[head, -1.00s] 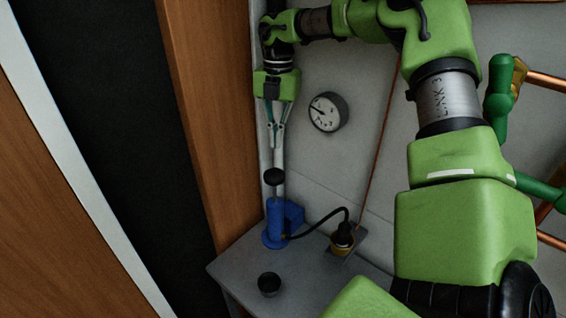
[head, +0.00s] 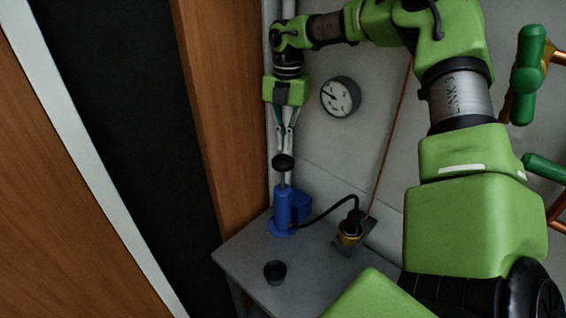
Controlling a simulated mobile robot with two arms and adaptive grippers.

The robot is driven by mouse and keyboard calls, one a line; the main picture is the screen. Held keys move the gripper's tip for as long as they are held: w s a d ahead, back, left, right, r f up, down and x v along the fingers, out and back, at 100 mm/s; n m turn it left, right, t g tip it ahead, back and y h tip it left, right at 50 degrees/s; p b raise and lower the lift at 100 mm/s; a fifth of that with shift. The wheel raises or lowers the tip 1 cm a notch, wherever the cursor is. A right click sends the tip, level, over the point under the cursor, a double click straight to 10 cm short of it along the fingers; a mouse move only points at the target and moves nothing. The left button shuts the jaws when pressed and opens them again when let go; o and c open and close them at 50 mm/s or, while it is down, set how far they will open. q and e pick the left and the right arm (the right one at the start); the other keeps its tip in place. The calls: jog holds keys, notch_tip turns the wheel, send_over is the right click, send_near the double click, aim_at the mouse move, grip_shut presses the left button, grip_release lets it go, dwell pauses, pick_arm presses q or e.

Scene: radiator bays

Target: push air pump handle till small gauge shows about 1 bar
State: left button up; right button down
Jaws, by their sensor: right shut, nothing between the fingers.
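The air pump (head: 283,205) is a blue cylinder on the grey table, with a thin rod and a round black handle (head: 283,162) on top. My right gripper (head: 284,149) is shut and empty, pointing down, with its fingertips right at or just above the handle; I cannot tell if they touch. A round gauge (head: 340,96) with a white face and dark rim is on the wall; its needle points to the upper left, and its numbers are too small to read. My left gripper is out of view.
A black hose runs from the pump to a brass fitting (head: 350,235) on the grey table (head: 245,262). A small black cup (head: 275,272) stands near the front. Copper pipes with green valve handles (head: 528,75) are at the right. A wooden panel (head: 225,110) stands close at the left.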

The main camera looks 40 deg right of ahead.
jog(key=shift+a+f, duration=0.1)
jog(key=shift+f, duration=0.65)
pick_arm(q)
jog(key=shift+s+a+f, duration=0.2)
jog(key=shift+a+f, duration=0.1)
